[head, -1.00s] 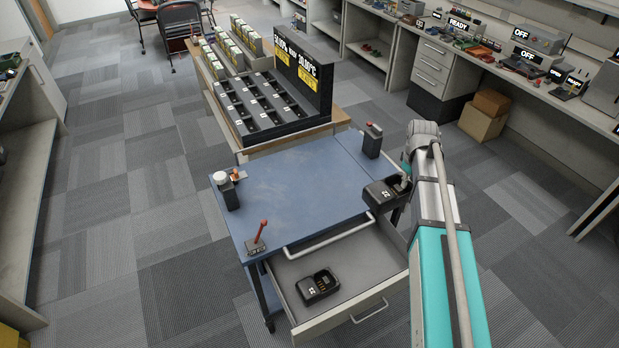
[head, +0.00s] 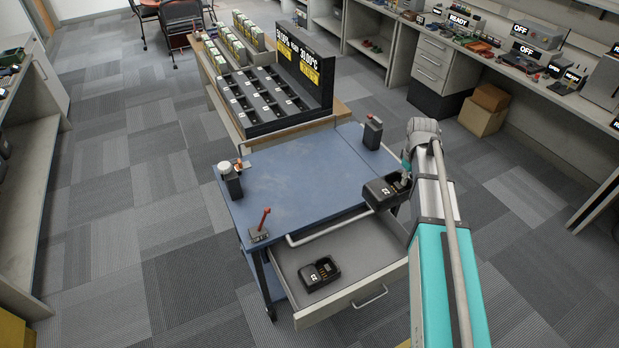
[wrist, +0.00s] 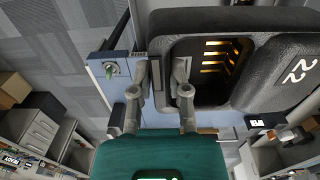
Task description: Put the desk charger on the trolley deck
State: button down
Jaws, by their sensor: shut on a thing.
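My gripper (wrist: 158,95) is shut on a black desk charger (wrist: 208,18), marked 22 in the wrist view. In the head view the held charger (head: 381,194) is at the right edge of the blue trolley deck (head: 290,185), beside or just above it. I cannot tell whether it touches. My arm partly hides the gripper there. A second black charger (head: 320,273) lies in the open drawer (head: 357,262) under the deck.
On the deck stand a black radio (head: 373,132) at the back right, a white-capped dark item (head: 230,180) at the left and a red-handled lever (head: 261,227) at the front left. The deck's middle is clear. A black charging rack (head: 262,120) stands behind.

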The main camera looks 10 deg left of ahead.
aim_at(324, 179)
jog(key=k, duration=1.2)
jog(key=u, duration=0.3)
jog(key=i, duration=0.85)
jog(key=u, duration=0.4)
jog(key=i, duration=1.2)
jog(key=z, duration=0.65)
